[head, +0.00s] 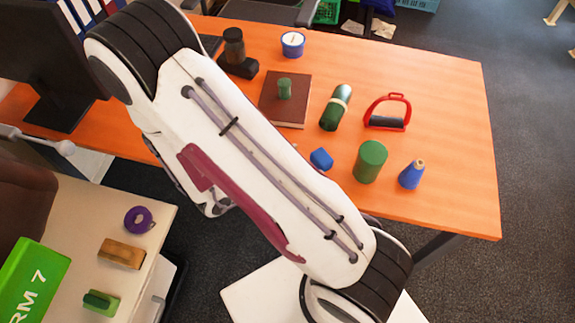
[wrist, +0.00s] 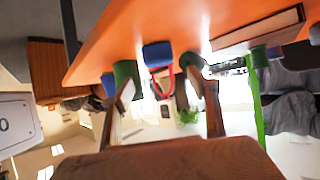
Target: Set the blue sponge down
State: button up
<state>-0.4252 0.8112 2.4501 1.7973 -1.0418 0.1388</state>
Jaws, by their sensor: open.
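The blue sponge (head: 321,159) rests on the orange table near its front edge, just right of my arm in the head view. It also shows in the wrist view (wrist: 158,55), ahead of my gripper and between the lines of its fingers. My gripper (wrist: 163,86) is open, with its two fingers spread and nothing held between them. The sponge looks apart from the fingers. In the head view my gripper is hidden behind my arm.
Behind are a green bottle (head: 335,107), a red stirrup (head: 388,112) and a brown book (head: 270,107) bearing a small green cylinder. The table's right end is clear.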

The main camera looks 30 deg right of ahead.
jog(key=shift+v, duration=2.45)
jog(key=shift+w, duration=0.1)
